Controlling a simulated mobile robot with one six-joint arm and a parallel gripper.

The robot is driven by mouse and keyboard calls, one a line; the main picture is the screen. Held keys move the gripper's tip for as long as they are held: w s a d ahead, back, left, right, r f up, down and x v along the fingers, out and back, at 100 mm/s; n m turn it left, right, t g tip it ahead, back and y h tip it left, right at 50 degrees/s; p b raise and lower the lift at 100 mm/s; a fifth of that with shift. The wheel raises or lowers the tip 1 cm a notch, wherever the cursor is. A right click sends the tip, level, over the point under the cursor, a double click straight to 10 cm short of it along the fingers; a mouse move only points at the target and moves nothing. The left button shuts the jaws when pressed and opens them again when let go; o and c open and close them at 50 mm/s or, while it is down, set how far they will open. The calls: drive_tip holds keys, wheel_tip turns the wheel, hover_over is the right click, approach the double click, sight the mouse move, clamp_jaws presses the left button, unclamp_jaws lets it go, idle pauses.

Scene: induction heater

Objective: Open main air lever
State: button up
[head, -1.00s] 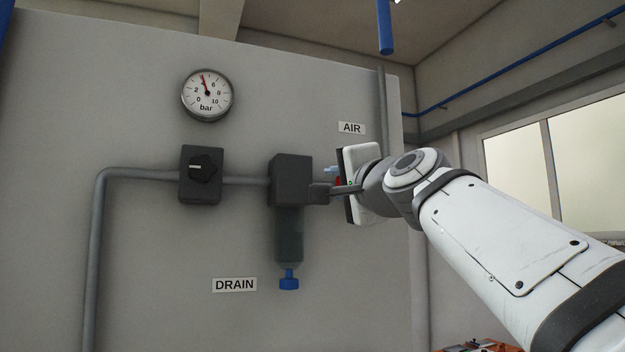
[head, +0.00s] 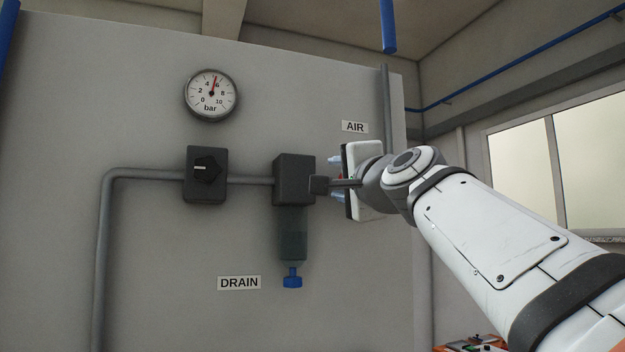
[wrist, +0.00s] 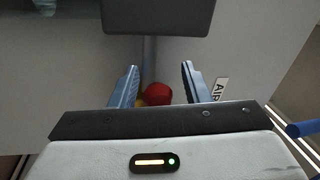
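The main air lever shows as a small red part (wrist: 157,94) with a bit of yellow beside it, low between my fingers in the wrist view. My gripper (wrist: 160,68) is open, with its two light blue fingers on either side of the red part and gaps showing. In the head view my gripper (head: 333,178) is at the pipe below the AIR label (head: 354,127). Its white body hides most of the lever there, so I cannot tell the lever's angle. The pressure gauge (head: 211,94) needle points between 4 and 6 bar.
A dark filter unit (head: 293,180) with a blue drain knob (head: 292,278) is just left of my gripper. A black regulator knob (head: 206,169) sits further left on the pipe.

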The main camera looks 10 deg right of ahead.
drive_tip(key=shift+o, duration=0.2)
drive_tip(key=shift+f, duration=0.1)
drive_tip(key=b+v, duration=0.3)
drive_tip(key=v, duration=0.5)
idle(0.3)
wheel_tip(320, 180, down, 28)
drive_tip(key=w+a+n+g+h, duration=0.1)
drive_tip(key=w+n+g, duration=0.1)
drive_tip(key=n+g, duration=0.45)
drive_tip(key=s+f+n+g+h, duration=0.1)
drive_tip(key=s+f, duration=0.4)
drive_tip(key=f, duration=0.5)
drive_tip(key=s+d+f+n+g+h, duration=0.1)
drive_tip(key=s+f+n+g, duration=0.2)
drive_tip(key=f, duration=0.7)
drive_tip(key=s+d+f+n+g+h, duration=0.1)
drive_tip(key=s+f+n+g, duration=0.1)
drive_tip(key=s+f+g, duration=0.4)
wheel_tip(320, 180, down, 5)
drive_tip(key=shift+s+n+h, duration=0.3)
drive_tip(key=shift+s+n, duration=0.05)
drive_tip(key=shift+s, duration=0.55)
drive_tip(key=shift+d, duration=0.1)
